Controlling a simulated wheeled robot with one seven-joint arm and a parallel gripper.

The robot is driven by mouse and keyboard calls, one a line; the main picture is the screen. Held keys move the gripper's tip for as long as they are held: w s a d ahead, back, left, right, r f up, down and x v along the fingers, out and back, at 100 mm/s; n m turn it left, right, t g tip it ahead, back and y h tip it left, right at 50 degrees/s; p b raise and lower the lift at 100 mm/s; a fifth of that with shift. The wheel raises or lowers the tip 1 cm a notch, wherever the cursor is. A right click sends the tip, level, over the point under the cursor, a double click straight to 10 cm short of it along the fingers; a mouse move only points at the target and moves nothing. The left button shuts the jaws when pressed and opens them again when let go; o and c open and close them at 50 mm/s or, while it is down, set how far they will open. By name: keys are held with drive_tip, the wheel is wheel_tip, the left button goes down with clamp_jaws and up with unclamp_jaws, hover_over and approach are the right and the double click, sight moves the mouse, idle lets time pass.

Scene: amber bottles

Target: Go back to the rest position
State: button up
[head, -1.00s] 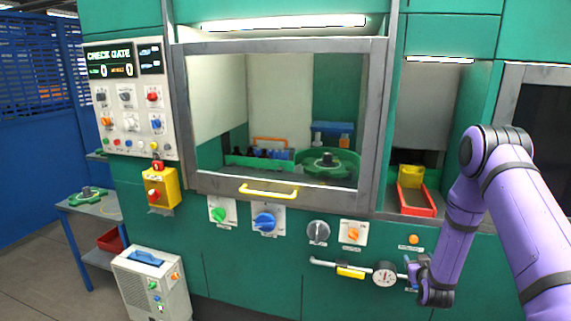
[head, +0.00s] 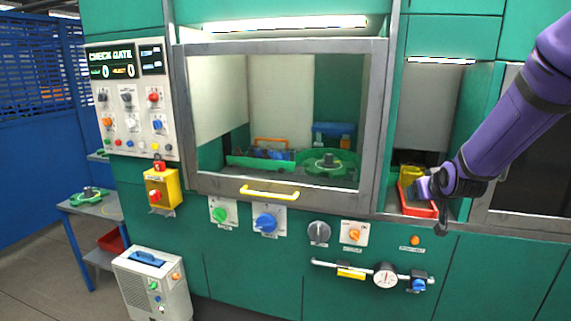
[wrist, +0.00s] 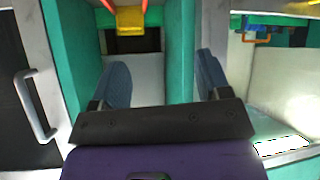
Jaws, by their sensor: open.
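My gripper (head: 424,190) is at the right in the head view, in front of the red tray (head: 420,207) in the right-hand alcove. In the wrist view my gripper (wrist: 162,78) shows two blue-grey fingers spread apart, with nothing between them. The purple arm reaches in from the upper right. In the head view, the gripper overlaps part of the red tray; I cannot tell whether they touch.
A yellow bin (head: 411,174) stands by the tray. The glazed cabinet with its yellow handle (head: 269,192) holds a green wheel (head: 328,164). A gauge (head: 385,274) and a blue valve knob (head: 418,285) sit on a pipe below.

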drive_tip(key=s+a+r+g, duration=0.2)
drive_tip(key=s+a+r, duration=0.1)
drive_tip(key=s+r, duration=0.5)
drive_tip(key=s+a+r+g, duration=0.2)
drive_tip(key=s, duration=1.2)
drive_tip(key=s+a+r+g+y, duration=0.1)
drive_tip(key=s+r, duration=0.2)
drive_tip(key=s, duration=1.1)
drive_tip(key=shift+s+a+g, duration=0.2)
drive_tip(key=shift+a+g, duration=0.15)
drive_tip(key=shift+g, duration=0.05)
